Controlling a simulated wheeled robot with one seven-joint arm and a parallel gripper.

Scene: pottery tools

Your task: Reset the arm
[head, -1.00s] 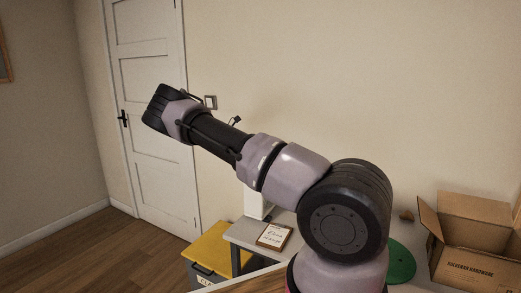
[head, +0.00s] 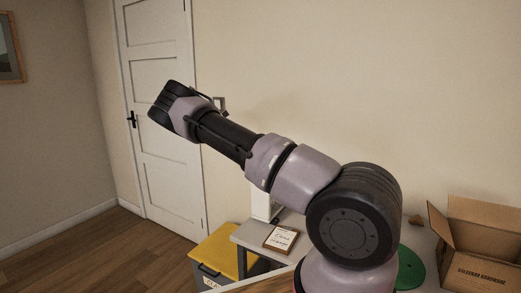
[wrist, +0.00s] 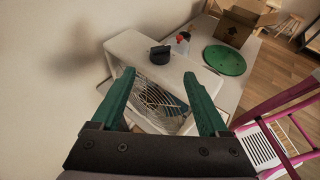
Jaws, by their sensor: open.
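My gripper (wrist: 160,98) shows in the wrist view with its two green fingers wide apart and nothing between them. Below and beyond the fingers is a white box-shaped appliance (wrist: 185,65) with a wire grille front and a black knob on top; the gripper is apart from it. In the head view my arm reaches up and to the left, in front of the wall and door. The fingers cannot be made out in the head view.
A cardboard box (head: 480,245) and a green disc (head: 410,268) are on the table at right. A framed card (head: 281,239) lies on the grey table. A yellow-lidded bin (head: 222,252) stands left of it. A white door (head: 160,110) is behind; the floor at left is clear.

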